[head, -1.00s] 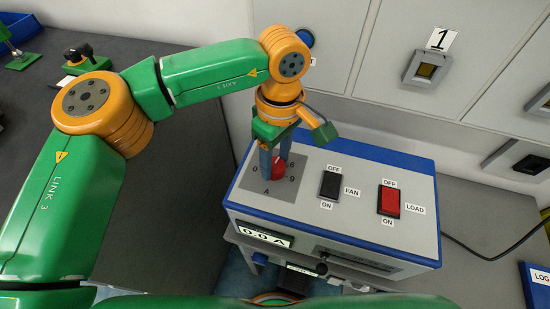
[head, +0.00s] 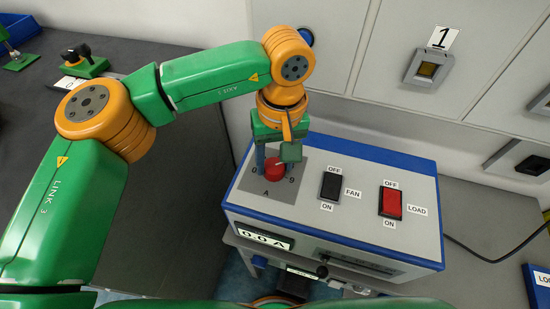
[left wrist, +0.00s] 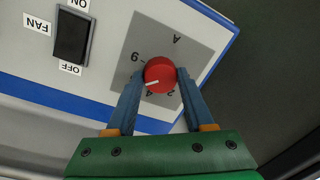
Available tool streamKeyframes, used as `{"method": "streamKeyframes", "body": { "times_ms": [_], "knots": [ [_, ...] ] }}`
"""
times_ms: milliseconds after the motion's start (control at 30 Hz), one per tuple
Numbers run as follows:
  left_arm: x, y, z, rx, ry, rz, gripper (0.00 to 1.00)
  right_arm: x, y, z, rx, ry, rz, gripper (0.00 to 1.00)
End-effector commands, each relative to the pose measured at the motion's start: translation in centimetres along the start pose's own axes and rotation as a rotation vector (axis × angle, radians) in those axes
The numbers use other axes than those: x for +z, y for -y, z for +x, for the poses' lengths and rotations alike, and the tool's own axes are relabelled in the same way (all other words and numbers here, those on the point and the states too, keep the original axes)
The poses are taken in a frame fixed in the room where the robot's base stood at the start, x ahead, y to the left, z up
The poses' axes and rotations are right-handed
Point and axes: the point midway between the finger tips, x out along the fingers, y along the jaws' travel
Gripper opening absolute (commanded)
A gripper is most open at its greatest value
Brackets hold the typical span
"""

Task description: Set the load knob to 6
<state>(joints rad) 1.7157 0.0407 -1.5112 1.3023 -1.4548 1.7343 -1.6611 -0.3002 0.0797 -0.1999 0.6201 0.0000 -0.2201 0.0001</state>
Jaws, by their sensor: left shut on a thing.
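The red load knob (head: 274,171) sits on a grey dial plate (head: 288,191) marked A, at the left of the sloped panel. My left gripper (head: 273,167) points down and is shut on the knob, one finger on each side. In the left wrist view the knob (left wrist: 160,75) shows between the blue fingertips (left wrist: 161,79). Its white pointer line aims to the lower left there, between the 4 and the end digit, which looks like 6 or 9. The dial reads upside down in that view, and the fingers cover part of the scale. My right gripper is out of view.
The panel also carries a black FAN switch (head: 330,186) and a red LOAD switch (head: 391,202), each labelled OFF and ON. The front display (head: 265,240) reads 0.0 A. Grey wall cabinets stand behind. A dark bench (head: 180,190) lies at the left.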

Motion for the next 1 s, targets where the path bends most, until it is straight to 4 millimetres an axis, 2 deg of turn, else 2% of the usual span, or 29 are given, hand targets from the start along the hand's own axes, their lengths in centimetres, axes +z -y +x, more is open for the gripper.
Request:
{"method": "streamKeyframes", "body": {
  "times_ms": [533, 567, 633, 667, 933, 1000],
  "knots": [
    [0.21, 0.05, 0.3, -0.005, 0.007, 0.026, 0.0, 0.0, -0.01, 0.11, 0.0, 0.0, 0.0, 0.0],
    [0.2, 0.05, 0.3, -0.005, 0.007, 0.026, 0.58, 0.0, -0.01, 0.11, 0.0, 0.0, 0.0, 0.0],
    [0.17, 0.04, 0.26, -0.004, 0.005, 0.025, 0.77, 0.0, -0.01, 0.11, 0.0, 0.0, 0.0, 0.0],
    [0.16, 0.04, 0.24, -0.004, 0.005, 0.025, 0.83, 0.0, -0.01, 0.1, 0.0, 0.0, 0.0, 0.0],
    [0.07, 0.02, 0.06, -0.002, 0.001, 0.023, 0.83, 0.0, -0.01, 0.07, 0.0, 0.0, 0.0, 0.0],
    [0.0, -0.01, -0.56, -0.001, -0.001, 0.021, 0.83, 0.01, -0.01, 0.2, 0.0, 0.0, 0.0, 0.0]
  ]
}}
